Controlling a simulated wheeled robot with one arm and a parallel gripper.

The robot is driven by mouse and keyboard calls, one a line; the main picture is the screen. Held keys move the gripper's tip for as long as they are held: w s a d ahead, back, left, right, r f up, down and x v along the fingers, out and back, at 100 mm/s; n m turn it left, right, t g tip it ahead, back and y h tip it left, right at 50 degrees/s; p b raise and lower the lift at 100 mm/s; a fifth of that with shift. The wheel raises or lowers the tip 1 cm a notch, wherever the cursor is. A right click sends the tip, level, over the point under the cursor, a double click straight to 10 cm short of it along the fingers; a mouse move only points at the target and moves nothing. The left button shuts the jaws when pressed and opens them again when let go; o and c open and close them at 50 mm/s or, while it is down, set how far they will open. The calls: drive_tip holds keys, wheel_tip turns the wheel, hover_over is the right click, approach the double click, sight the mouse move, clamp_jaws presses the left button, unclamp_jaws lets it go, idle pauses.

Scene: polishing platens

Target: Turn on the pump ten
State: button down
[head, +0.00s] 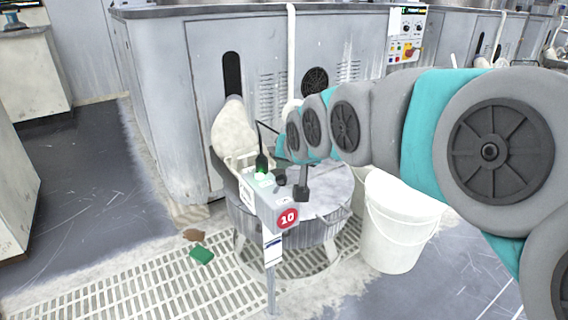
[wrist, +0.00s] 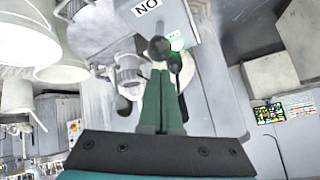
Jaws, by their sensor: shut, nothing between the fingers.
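The pump's grey control box (head: 262,198) stands on a post and bears a round red sign with 10 (head: 287,217). A green light (head: 261,175) glows on its top beside a black plug with a cable (head: 262,161). A small black knob (head: 280,179) sits to the right of the light. In the wrist view, my gripper (wrist: 160,72) is shut and empty, its dark green fingers pointing at the round black knob (wrist: 158,47). The tips overlap its lower edge; I cannot tell whether they touch. In the head view my fingers are hard to make out behind my arm.
The round pump tank (head: 325,228) stands behind the box on a floor grating (head: 150,292). A white bucket (head: 390,245) stands to its right. A green block (head: 202,255) lies on the grating. Large grey cabinets (head: 180,100) close off the back. The floor at left (head: 85,190) is clear.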

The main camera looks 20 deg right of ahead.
drive_tip(key=shift+r, duration=0.55)
drive_tip(key=shift+r, duration=0.1)
drive_tip(key=w+d+r+p, duration=0.1)
drive_tip(key=w+r+p, duration=0.1)
drive_tip(key=w, duration=0.1)
drive_tip(key=s+f+v, duration=0.1)
drive_tip(key=v, duration=0.9)
drive_tip(key=shift+d+f, duration=0.3)
drive_tip(key=shift+d, duration=0.05)
drive_tip(key=shift+s, duration=0.15)
drive_tip(key=s+f+n+g+p, duration=0.1)
drive_tip(key=s+f+g+p, duration=0.1)
drive_tip(key=s+f, duration=0.3)
drive_tip(key=s+a+f+n+g+p, duration=0.1)
drive_tip(key=s+f+g, duration=0.4)
drive_tip(key=s, duration=0.8)
drive_tip(key=s+a+f+n+g+p, duration=0.1)
drive_tip(key=s+f+g+p, duration=0.2)
drive_tip(key=s+f, duration=0.3)
drive_tip(key=s+g, duration=0.1)
drive_tip(key=s, duration=0.2)
drive_tip(key=shift+f+n+h, duration=0.3)
